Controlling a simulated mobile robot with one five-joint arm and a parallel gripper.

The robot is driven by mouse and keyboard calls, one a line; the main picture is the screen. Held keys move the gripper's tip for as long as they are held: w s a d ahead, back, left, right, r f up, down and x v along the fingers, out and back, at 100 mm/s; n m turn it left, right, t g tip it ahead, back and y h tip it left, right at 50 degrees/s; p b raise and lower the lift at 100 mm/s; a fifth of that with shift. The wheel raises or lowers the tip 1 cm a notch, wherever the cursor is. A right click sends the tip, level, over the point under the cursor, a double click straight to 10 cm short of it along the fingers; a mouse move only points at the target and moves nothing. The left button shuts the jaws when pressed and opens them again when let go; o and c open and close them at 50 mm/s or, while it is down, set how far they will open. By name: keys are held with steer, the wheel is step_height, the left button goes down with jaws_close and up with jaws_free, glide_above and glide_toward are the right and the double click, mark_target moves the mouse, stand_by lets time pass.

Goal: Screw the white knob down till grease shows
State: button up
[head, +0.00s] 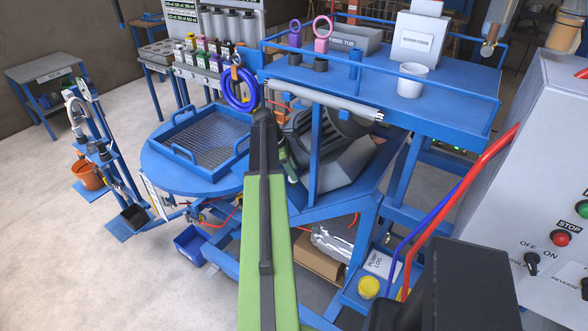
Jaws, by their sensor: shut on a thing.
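My green and black arm (265,250) rises through the middle of the head view and bends at a dark joint. A short green and black link (288,163) shows just right of that joint, over the blue machine frame (330,205). My gripper is hidden behind my arm and the machine, so I cannot see its jaws or what is between them. I cannot make out a white knob or any grease. A grey motor-like body (318,130) sits under the blue top deck beside the hidden area.
A blue round table (160,165) carries a mesh tray (240,158). A white bucket (412,80) stands on the blue deck (460,98). A grey control cabinet (530,190) and red and blue hoses crowd the right. A yellow-capped jar (368,287) is low down.

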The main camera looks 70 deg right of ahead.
steer(key=shift+w+a, duration=0.1)
stand_by(0.4)
steer(key=o, duration=1.4)
steer(key=shift+r, duration=0.15)
